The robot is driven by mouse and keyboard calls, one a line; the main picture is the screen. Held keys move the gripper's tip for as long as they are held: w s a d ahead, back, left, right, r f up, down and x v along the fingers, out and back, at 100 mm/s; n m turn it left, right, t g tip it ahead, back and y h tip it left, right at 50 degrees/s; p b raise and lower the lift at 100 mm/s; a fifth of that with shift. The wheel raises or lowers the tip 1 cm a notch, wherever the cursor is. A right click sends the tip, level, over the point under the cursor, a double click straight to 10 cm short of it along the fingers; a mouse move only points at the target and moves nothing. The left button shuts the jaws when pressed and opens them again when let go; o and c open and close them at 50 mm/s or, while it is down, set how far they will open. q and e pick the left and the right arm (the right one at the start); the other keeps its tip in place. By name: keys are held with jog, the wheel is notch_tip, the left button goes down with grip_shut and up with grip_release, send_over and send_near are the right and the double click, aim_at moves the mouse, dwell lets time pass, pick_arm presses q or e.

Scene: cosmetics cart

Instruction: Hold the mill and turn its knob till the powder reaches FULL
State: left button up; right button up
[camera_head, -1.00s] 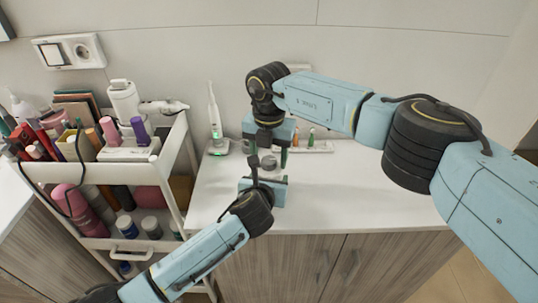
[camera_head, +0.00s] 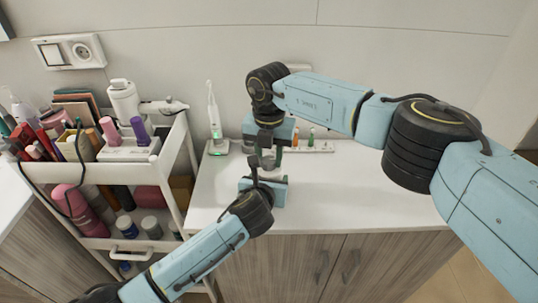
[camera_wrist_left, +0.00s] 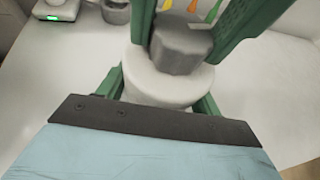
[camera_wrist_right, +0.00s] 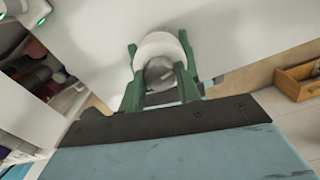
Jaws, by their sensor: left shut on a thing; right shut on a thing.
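The mill has a wide, round white body (camera_wrist_left: 160,82) and a grey faceted knob (camera_wrist_left: 180,45) on top. It stands upright on the white counter; in the head view my grippers mostly cover it. My left gripper (camera_head: 264,181) is shut on the mill's body, a green finger on each side in the left wrist view. My right gripper (camera_head: 270,156) reaches down from above and is shut on the knob, which also shows between its fingers in the right wrist view (camera_wrist_right: 160,72). The powder level and any FULL mark are not visible.
A white cart (camera_head: 172,160) full of cosmetics stands at the left. A white toothbrush-like device (camera_head: 214,118) with a green light stands behind my left gripper. A small tray (camera_head: 325,147) with coloured bottles lies at the back. The counter's right side (camera_head: 370,195) is clear.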

aim_at(268, 159)
jog(key=n, duration=0.4)
jog(key=shift+n, duration=2.2)
jog(key=o, duration=1)
notch_tip(268, 159, up, 12)
jog(key=shift+r, duration=0.1)
